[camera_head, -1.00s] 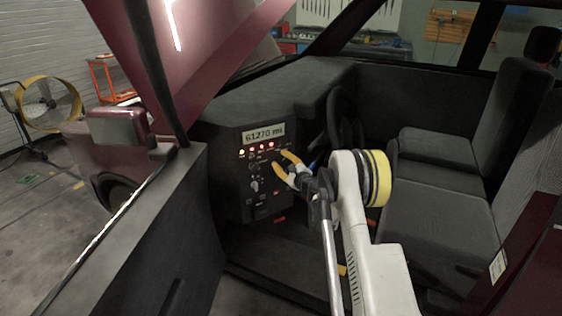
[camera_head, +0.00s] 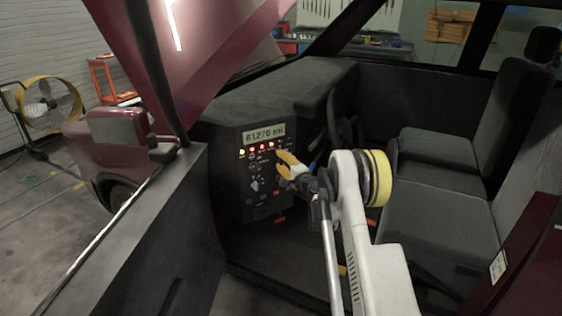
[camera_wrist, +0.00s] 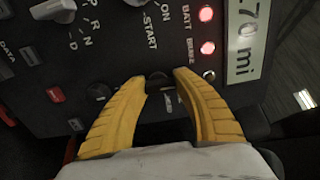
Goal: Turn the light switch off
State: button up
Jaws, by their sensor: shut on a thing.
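The dashboard control panel (camera_head: 262,197) carries several knobs, switches and lit indicators. In the wrist view, a small dark knob (camera_wrist: 158,80) sits between my yellow fingertips; its label is mostly hidden, so I cannot read whether it is the light switch. My gripper (camera_wrist: 163,79) is shut on this dark knob, with one finger on each side. In the head view my gripper (camera_head: 280,164) is at the panel's right side, below the indicator row, and its fingers hide the knob.
The odometer display (camera_head: 264,133) is above the indicators; red BATT (camera_wrist: 205,15) and BRAKE (camera_wrist: 207,48) lamps are lit. A large white knob (camera_wrist: 140,3) and another dark knob (camera_wrist: 98,95) are near my fingers. The steering wheel (camera_head: 342,120) is close on the right.

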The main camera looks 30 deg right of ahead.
dwell(0.4)
jog(key=o, duration=1.2)
jog(key=s, duration=1.2)
jog(key=shift+d, duration=0.3)
